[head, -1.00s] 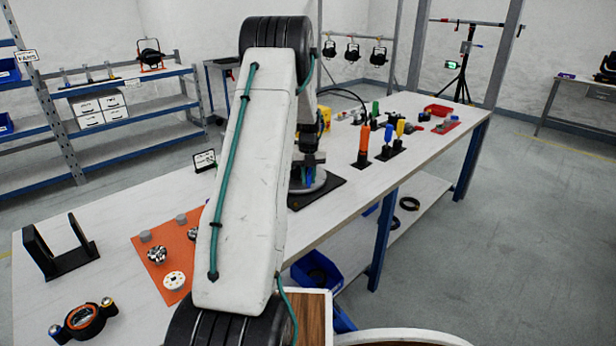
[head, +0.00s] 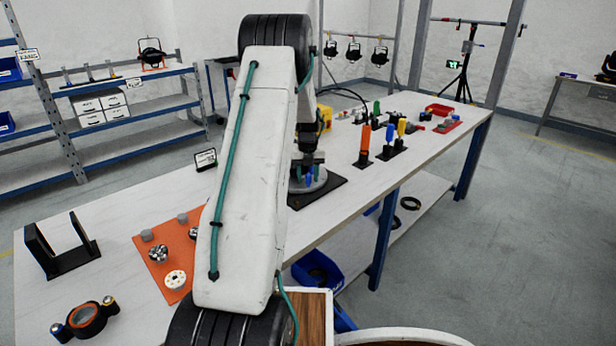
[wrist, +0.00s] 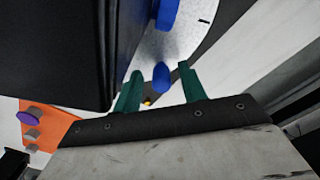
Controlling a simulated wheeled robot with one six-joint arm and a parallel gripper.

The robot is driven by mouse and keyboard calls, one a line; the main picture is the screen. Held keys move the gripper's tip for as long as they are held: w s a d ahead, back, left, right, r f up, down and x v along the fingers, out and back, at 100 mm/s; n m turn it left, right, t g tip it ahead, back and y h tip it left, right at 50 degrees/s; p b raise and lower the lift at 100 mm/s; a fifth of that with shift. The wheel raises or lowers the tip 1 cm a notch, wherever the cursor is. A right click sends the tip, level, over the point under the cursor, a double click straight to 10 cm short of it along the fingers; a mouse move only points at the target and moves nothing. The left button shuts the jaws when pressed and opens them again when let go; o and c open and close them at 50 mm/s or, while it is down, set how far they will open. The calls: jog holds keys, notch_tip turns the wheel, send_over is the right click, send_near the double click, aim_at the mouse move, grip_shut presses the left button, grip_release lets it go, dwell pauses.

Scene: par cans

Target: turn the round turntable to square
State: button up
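The round turntable (head: 311,184) is a grey disc on a black base plate, partly hidden behind my arm in the head view. In the wrist view the grey disc (wrist: 196,45) fills the top middle, with a short black mark near its rim. One blue peg (wrist: 161,78) shows between my fingers, and another blue piece (wrist: 167,14) shows farther up beside a large black body (wrist: 55,50). My gripper (wrist: 162,80) has two green fingers standing apart around the near blue peg, with gaps visible on both sides.
The large black body stands close to my left finger in the wrist view. An orange mat (head: 178,262) with small parts lies on the bench to the left. Upright coloured tools (head: 364,145) stand to the right. A small sign (head: 205,159) stands behind.

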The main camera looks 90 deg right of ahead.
notch_tip(320, 180, up, 8)
jog(key=shift+f, duration=0.1)
dwell(0.4)
